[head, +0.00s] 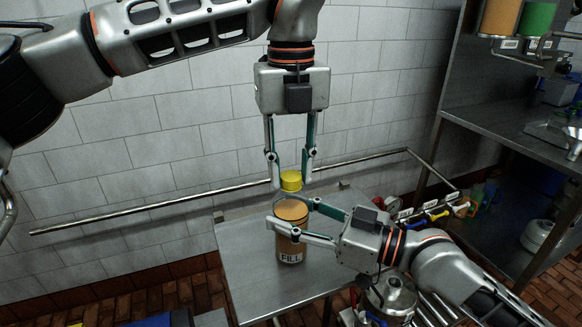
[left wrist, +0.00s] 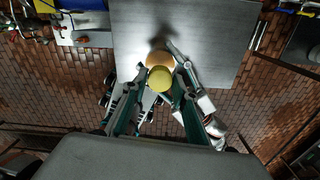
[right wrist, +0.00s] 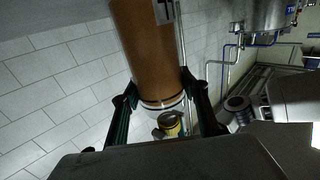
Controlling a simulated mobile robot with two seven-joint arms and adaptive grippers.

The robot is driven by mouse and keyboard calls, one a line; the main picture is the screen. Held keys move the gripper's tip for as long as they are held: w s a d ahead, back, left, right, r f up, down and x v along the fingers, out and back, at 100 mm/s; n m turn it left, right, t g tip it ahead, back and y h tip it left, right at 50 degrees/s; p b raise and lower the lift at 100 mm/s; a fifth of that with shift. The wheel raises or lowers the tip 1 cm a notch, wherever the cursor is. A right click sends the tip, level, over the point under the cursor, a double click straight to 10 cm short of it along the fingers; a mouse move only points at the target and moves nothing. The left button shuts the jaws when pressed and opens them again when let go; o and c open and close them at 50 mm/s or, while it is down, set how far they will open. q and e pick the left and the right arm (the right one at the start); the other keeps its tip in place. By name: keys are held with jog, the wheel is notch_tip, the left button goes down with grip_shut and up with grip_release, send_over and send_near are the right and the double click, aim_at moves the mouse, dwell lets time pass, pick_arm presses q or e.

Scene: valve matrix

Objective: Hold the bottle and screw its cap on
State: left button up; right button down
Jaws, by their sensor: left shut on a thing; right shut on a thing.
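The bottle (head: 291,248) is an upright brown-orange cylinder with a white FILL label, over the metal table. My right gripper (head: 292,212) is shut on its upper part from the right. In the right wrist view the bottle (right wrist: 150,50) runs between the fingers, with a pale collar at its end. The yellow cap (head: 291,181) is directly above the bottle, between the fingertips of my left gripper (head: 290,172), which points down and is shut on it. The cap also shows in the left wrist view (left wrist: 159,78). Whether it touches the bottle's neck is unclear.
The metal table (head: 247,262) has bare room left of the bottle. A wall pipe (head: 130,208) runs behind. A rack with colored-handled valves (head: 432,212) and a steel vessel (head: 392,297) stand to the right, beside a metal shelf (head: 500,125).

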pick_arm(q)
jog(key=m, duration=0.7)
jog(key=o, duration=1.2)
jog(key=shift+r, duration=2.25)
notch_tip(320, 180, up, 4)
jog(key=n, duration=0.4)
jog(key=shift+f, duration=0.25)
